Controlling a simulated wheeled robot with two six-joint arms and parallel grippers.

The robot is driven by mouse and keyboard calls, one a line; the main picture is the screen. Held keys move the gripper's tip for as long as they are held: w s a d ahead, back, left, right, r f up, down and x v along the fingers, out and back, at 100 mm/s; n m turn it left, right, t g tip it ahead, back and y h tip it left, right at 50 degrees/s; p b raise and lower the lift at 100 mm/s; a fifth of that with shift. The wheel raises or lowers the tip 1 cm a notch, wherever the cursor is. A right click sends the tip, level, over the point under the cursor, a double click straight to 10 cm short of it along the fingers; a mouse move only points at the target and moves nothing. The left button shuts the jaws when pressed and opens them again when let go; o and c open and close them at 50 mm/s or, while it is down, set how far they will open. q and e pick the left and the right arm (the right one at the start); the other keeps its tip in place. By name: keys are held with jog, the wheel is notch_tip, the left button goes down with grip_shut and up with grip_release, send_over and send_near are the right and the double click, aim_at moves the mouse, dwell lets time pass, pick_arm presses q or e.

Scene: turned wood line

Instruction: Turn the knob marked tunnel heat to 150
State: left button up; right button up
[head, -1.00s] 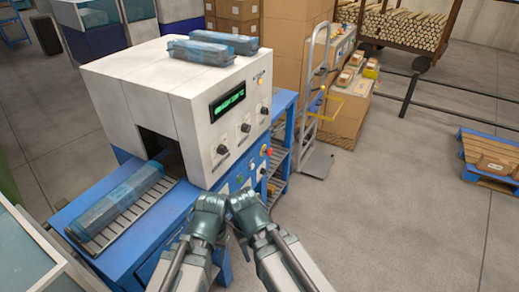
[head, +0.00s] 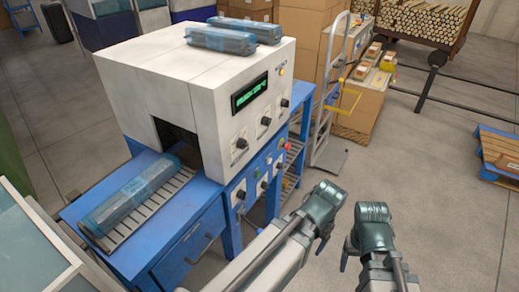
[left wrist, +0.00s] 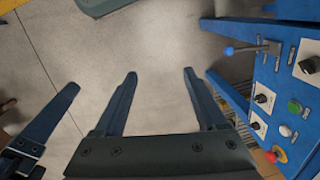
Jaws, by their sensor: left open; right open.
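The white tunnel machine (head: 190,75) stands at the left with a lit green display (head: 249,93). Three dark knobs are on its front: a near knob (head: 241,143), a middle knob (head: 266,121) and a far knob (head: 285,102). Their markings are too small to read, so I cannot tell which is tunnel heat. My left gripper (head: 318,232) is open and empty, to the right of the machine and apart from it. In the left wrist view its fingers (left wrist: 160,75) are spread over bare floor. My right gripper (head: 366,240) is open and empty, further right.
A blue lower panel (head: 262,175) carries more knobs and buttons. The left wrist view shows its blue-tipped lever (left wrist: 229,50), green button (left wrist: 295,107) and red stop button (left wrist: 275,153). A wrapped bundle (head: 130,200) lies on the rollers. A hand truck (head: 328,95) stands behind.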

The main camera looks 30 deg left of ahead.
pick_arm(q)
jog(key=w+a+f+y+b, duration=0.1)
jog(key=w+a+f+b, duration=0.5)
jog(key=a, duration=0.4)
jog(key=m+t+y, duration=0.1)
jog(key=m+y, duration=1.1)
jog(key=y, duration=0.4)
send_near(247, 146)
jog(key=a, duration=1)
jog(key=shift+w+f, duration=0.1)
jog(key=shift+w, duration=0.2)
jog(key=shift+d, duration=0.1)
grip_shut()
